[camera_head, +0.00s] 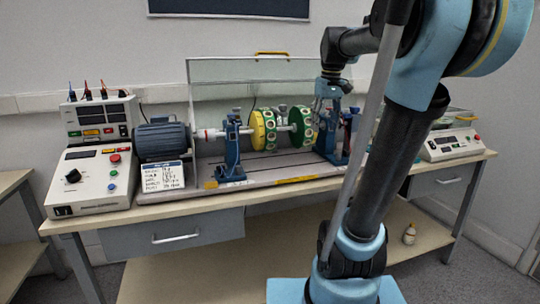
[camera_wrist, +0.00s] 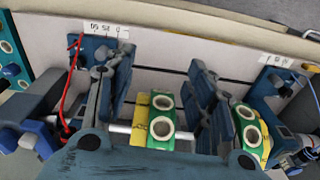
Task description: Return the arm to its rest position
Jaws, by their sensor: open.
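My arm rises at the right of the head view and bends back over the bench. My gripper (camera_head: 331,90) is above the right end of the rotor rig, near the right blue bearing stand (camera_head: 349,140). In the wrist view my gripper (camera_wrist: 160,58) has its two fingers apart, with nothing held between the tips. Part of a yellow and green disc (camera_wrist: 154,122) shows between the fingers, on the shaft below. Whether any finger touches the rig cannot be told.
The yellow disc (camera_head: 263,131) and green disc (camera_head: 300,126) sit on the shaft, beside the left bearing stand (camera_head: 232,147) and motor (camera_head: 162,140). A raised clear cover (camera_head: 220,80) stands behind. Control boxes (camera_head: 92,180) flank the rig.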

